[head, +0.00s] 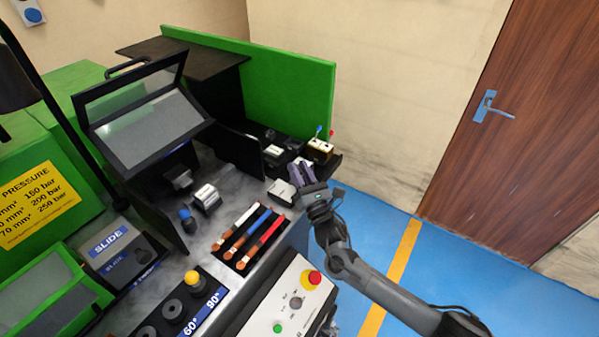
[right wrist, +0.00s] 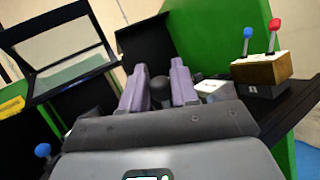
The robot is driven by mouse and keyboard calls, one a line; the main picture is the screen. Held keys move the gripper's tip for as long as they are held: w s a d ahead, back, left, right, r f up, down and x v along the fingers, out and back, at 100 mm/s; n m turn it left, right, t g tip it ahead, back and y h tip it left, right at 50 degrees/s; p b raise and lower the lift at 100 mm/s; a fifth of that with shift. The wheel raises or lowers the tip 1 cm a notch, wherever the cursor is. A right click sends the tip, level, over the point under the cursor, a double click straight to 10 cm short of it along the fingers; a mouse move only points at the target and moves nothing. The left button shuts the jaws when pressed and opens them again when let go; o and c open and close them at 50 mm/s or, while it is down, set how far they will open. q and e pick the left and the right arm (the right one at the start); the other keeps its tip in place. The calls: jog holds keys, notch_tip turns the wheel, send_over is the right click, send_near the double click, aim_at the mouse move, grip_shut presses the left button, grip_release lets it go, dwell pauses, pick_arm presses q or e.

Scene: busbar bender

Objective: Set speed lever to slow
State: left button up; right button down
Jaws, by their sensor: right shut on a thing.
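My right gripper (head: 301,173) reaches over the far right corner of the grey bench with its purple fingers pointing at the machine. In the right wrist view its fingers (right wrist: 159,88) stand on both sides of a dark round knob (right wrist: 160,92), which looks like the top of the speed lever. They are shut on it. The lever's shaft and its slow mark are hidden, so I cannot tell its setting. My left gripper is not in view.
A small box (head: 319,149) with a blue and a red toggle stands just right of the fingers, also in the right wrist view (right wrist: 262,72). A green panel (head: 290,85) rises behind. A control box with a red button (head: 314,278) is in front.

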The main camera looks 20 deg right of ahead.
jog(key=shift+f, duration=0.2)
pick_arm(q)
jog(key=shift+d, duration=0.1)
pick_arm(e)
jog(key=c, duration=1)
grip_release()
jog(key=shift+r, duration=0.1)
pick_arm(q)
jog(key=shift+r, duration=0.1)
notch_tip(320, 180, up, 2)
jog(key=p, duration=0.2)
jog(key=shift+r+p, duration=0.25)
jog(key=shift+p, duration=0.1)
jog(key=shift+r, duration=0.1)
pick_arm(e)
jog(key=v, duration=1)
jog(key=shift+s+d, duration=0.1)
jog(key=shift+s, duration=0.3)
